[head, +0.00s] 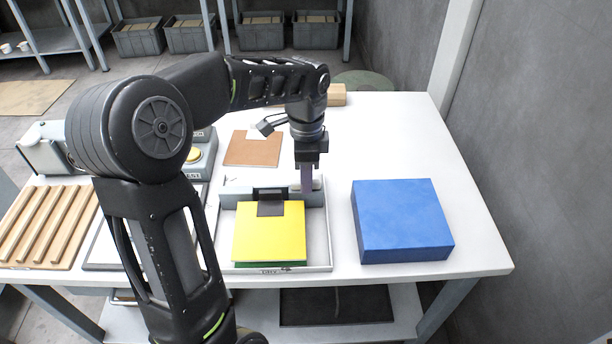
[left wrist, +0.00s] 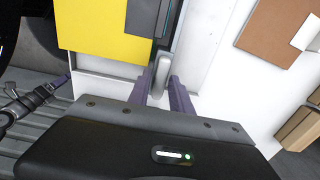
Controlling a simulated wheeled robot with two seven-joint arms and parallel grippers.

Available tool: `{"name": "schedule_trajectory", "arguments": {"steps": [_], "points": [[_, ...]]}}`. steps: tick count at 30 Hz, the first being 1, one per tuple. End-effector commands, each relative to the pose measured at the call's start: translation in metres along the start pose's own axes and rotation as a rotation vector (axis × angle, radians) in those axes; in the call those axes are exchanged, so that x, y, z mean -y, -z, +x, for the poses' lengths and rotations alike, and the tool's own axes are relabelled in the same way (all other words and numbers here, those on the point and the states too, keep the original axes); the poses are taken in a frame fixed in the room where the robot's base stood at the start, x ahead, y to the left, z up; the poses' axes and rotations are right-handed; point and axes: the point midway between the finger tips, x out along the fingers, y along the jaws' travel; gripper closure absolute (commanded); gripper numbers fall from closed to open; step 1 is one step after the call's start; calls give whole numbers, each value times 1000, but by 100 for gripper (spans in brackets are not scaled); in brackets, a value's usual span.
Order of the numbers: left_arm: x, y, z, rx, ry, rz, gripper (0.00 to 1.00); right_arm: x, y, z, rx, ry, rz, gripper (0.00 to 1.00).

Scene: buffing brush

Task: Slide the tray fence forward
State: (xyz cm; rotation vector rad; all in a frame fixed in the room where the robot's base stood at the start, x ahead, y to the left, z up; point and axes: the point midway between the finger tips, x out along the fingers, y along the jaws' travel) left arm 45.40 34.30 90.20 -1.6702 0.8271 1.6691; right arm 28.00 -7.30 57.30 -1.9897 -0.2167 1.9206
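The shallow grey tray (head: 323,262) lies near the table's front edge, with a stack topped by a yellow block (head: 268,240) in it. The grey tray fence (head: 236,195) stands across the tray behind the stack; a dark plate (head: 270,208) reaches from it over the yellow top. My left gripper (head: 307,186) points down at the fence's right end. In the left wrist view its purple fingers (left wrist: 165,90) stand apart on either side of a light grey upright knob (left wrist: 162,74); whether either touches it is unclear.
A large blue block (head: 400,220) stands right of the tray with a table gap between. A brown board (head: 252,148) lies behind the tray. A slatted wooden rack (head: 45,225) is at the left. The table's right rear is clear.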

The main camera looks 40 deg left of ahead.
Motion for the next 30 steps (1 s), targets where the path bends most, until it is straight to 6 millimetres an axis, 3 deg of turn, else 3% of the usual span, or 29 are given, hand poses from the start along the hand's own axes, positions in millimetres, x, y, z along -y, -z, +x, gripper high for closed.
{"name": "schedule_trajectory", "arguments": {"steps": [3,14,30], "points": [[0,0,0,0,0,0,64,0,0,0,0,0,0,28],[0,0,-4,-1,1,0,64,0,0,0,0,0,0,28],[0,0,-76,-2,1,1,64,1,0,-2,0,0,0,28]]}}
